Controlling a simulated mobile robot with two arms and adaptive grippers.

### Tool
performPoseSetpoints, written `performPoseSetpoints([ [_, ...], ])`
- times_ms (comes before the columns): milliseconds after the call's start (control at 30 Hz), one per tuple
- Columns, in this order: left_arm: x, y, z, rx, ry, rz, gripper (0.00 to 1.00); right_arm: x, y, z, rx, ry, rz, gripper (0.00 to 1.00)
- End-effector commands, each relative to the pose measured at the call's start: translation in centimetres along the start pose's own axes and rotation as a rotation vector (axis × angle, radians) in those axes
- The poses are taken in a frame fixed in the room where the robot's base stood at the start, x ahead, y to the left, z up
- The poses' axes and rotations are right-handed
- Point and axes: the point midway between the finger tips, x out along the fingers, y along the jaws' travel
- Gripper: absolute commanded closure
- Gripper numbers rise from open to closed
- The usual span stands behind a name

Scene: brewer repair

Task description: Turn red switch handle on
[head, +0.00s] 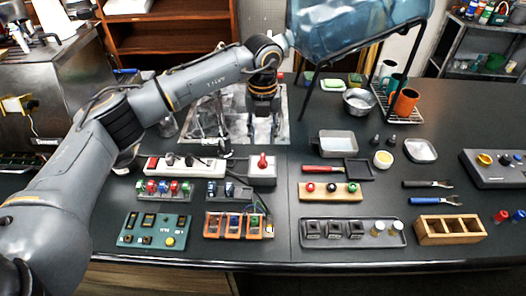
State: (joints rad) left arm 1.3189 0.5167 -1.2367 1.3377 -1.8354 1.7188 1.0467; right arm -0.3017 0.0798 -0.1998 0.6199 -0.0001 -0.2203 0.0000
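A red switch handle (262,161) stands upright on a small white box (264,176) near the middle of the counter. My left gripper (263,130) points down just behind the handle in the picture, above it and apart from it. Its two fingers are spread with nothing visible between them. My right gripper is not in the head view.
A white strip (186,169) with a red part lies left of the switch box. Below are trays of small parts, a green panel (153,231) and a wooden block with knobs (330,191). A metal frame holding a large blue bottle (345,32) stands behind right.

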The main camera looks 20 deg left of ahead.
Motion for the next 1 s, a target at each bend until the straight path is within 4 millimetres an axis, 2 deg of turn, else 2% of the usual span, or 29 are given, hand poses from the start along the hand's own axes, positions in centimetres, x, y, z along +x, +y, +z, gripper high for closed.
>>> performPoseSetpoints([
  [33,0.9,0.1,-0.1,-0.001,0.005,0.003,0.63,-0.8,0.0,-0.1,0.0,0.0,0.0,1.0],
  [200,4.4,0.0,-0.1,0.0,0.005,0.001,0.63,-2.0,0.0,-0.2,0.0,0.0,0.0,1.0],
  [400,7.3,-0.1,-0.1,0.001,0.003,-0.002,0.63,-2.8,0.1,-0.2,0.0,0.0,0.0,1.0],
  [600,8.5,0.0,0.0,0.002,0.001,-0.001,0.63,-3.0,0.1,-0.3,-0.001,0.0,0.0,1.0],
  [833,8.6,-0.1,0.0,0.002,0.0,-0.002,0.63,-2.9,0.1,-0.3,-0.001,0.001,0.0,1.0],
  [867,8.6,-0.1,0.0,0.002,0.0,-0.002,0.67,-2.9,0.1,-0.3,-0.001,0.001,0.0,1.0],
  [1000,8.6,-0.1,0.0,0.002,0.0,-0.002,0.96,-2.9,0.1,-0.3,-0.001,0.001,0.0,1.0],
])
